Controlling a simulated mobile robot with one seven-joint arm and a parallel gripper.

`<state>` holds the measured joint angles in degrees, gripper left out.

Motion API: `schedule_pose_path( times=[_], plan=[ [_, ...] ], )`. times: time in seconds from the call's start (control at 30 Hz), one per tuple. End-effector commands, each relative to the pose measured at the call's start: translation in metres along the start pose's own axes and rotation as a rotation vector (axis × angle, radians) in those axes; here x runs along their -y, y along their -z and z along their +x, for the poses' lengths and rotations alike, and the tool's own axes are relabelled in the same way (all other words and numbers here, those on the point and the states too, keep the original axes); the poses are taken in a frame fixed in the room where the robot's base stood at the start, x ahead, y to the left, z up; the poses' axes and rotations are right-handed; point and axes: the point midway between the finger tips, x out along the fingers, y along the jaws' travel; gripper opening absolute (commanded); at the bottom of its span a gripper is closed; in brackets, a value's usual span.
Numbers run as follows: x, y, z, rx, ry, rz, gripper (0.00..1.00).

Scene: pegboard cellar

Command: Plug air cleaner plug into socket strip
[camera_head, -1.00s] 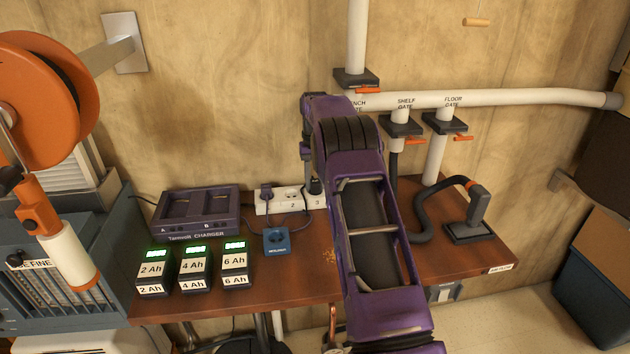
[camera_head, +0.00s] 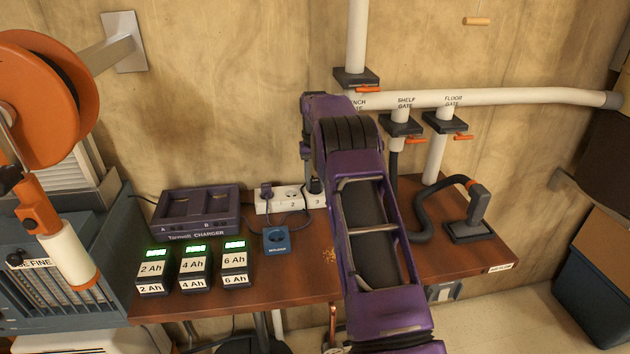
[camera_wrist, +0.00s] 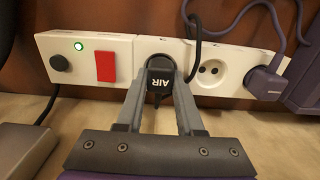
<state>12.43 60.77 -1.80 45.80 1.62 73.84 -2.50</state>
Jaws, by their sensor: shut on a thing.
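The white socket strip (camera_head: 265,206) lies on the bench along the wall. It also shows in the wrist view (camera_wrist: 120,45), with a green light, a red switch and a row of round sockets. My gripper (camera_wrist: 161,82) is shut on the black plug marked AIR (camera_wrist: 160,86), which is at the socket beside the red switch. I cannot tell how deep the plug sits. The middle socket (camera_wrist: 210,72) is empty. A purple plug (camera_wrist: 266,80) is in the far right socket of the wrist view. In the head view my arm hides most of my gripper (camera_head: 314,180).
A purple charger (camera_head: 198,213) stands left of the strip. Several batteries (camera_head: 194,268) and a blue box (camera_head: 276,241) lie in front. A black cord (camera_wrist: 198,35) passes close to my gripper. A hose with a nozzle (camera_head: 472,214) is on the right. Pipes (camera_head: 440,98) run along the wall.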

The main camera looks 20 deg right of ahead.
Motion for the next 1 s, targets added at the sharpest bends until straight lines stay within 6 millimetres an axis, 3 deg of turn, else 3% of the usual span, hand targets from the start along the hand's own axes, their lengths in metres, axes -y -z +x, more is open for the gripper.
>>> schedule_pose_path(
  times=[0.13,0.17,0.33,0.53,0.7,1.0],
  plan=[
    [0.0001,-0.0011,0.0016,0.005,0.000,0.000,0.00],
    [0.0001,-0.0011,0.0015,0.005,0.000,0.000,0.38],
    [0.0000,-0.0009,0.0011,0.004,0.000,0.000,0.69],
    [0.0000,-0.0004,0.0002,0.002,0.000,0.000,0.71],
    [0.0001,-0.0003,-0.0001,0.001,0.000,0.000,1.00],
    [0.0002,0.0000,-0.0026,0.000,0.000,0.000,1.00]
  ],
)
